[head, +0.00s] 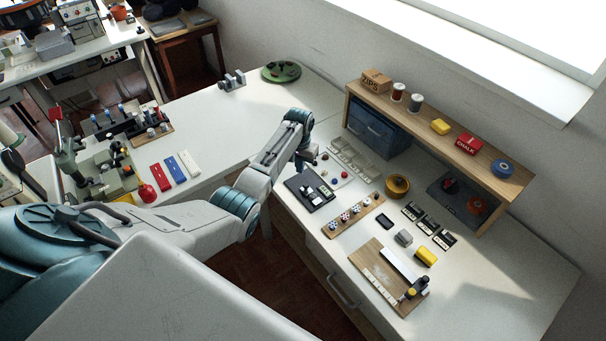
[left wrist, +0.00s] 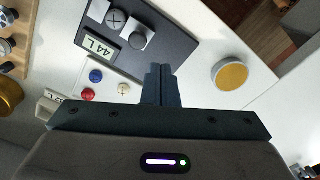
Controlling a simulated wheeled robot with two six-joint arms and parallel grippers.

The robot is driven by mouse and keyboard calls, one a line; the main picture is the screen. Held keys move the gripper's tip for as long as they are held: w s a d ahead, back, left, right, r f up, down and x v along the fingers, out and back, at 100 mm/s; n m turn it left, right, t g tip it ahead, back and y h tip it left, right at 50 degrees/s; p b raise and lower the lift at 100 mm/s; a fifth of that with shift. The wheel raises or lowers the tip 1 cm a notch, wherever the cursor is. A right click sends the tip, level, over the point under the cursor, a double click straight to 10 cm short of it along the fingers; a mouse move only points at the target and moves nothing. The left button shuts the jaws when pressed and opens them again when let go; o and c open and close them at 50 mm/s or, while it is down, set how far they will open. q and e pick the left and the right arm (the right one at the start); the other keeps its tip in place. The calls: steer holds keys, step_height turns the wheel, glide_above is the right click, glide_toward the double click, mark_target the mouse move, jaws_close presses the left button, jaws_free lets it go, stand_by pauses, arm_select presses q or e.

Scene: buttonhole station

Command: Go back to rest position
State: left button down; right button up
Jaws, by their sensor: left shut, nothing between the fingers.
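My left gripper (head: 304,163) hangs at the end of my left arm, above the inner edge of the right-hand bench, near the dark panel. In the left wrist view its two fingers (left wrist: 161,84) are together with nothing between them. The dark panel (left wrist: 140,30) with grey buttons and a small display lies beyond the fingertips in that view; it also shows in the head view (head: 297,184). A red button (left wrist: 88,95) and a blue button (left wrist: 96,75) lie to the left of the fingers. My right gripper is not in view.
A wooden shelf (head: 452,136) with spools and boxes runs along the wall. A wooden strip with knobs (head: 352,215), a brass-coloured round bowl (head: 397,186) and a wooden board (head: 372,262) lie on the bench. The white top (head: 205,118) at the back is largely clear.

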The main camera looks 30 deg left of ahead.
arm_select(q)
steer(key=shift+s+f, duration=0.1)
